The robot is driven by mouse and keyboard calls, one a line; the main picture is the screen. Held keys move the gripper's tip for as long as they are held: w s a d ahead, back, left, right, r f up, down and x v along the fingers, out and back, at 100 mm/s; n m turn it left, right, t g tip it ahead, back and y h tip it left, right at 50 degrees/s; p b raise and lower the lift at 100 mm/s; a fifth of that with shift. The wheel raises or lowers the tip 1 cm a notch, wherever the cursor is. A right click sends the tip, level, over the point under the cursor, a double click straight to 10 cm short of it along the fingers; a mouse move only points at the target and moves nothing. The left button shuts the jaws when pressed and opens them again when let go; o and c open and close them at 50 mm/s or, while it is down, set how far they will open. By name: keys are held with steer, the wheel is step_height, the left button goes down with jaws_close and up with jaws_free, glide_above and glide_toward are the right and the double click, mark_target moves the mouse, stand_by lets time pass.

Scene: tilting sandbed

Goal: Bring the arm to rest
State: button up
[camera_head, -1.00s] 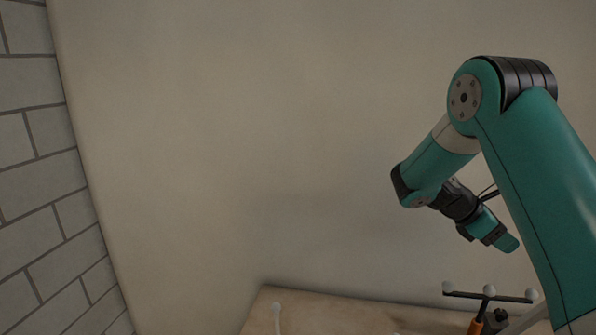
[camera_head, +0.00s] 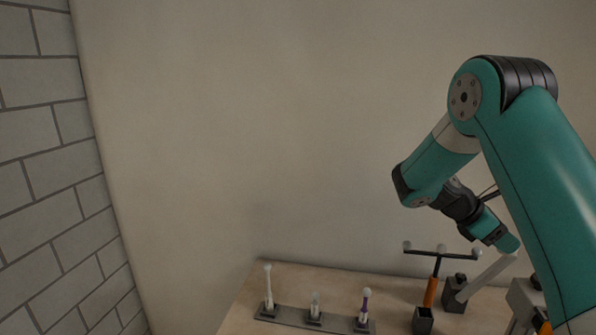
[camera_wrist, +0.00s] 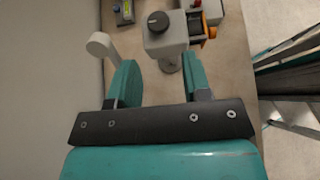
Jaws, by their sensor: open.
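My teal arm stands bent at the right of the head view, with its elbow up and its forearm slanting down. My gripper (camera_head: 508,243) points down and to the right, above the back right of the table (camera_head: 240,313). In the wrist view my gripper (camera_wrist: 157,80) shows two teal fingers set wide apart with nothing held between them. A grey device with a black knob (camera_wrist: 159,24) lies beyond the fingers in that view. I cannot tell the exact gap between fingers and device.
A dark rack (camera_head: 290,316) holds several upright tools. An orange-handled fork with white balls (camera_head: 430,291) stands in a dark holder. A grey block with a slanted pale bar (camera_head: 455,294) is beside it. A brick wall (camera_head: 50,180) is at left. The air left of my arm is clear.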

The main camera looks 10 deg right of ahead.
steer(key=a+f+m+t+y+b, duration=0.3)
steer(key=a+t+y+b, duration=0.35)
steer(key=a, duration=1.45)
steer(key=s+a+r+m+g+y+b, duration=0.1)
steer(key=s+a+y, duration=0.7)
steer(key=s+a, duration=1)
steer(key=shift+s+a+m+b, duration=0.25)
steer(key=shift+a+m+b, duration=0.6)
steer(key=shift+b, duration=0.4)
steer(key=shift+c, duration=0.2)
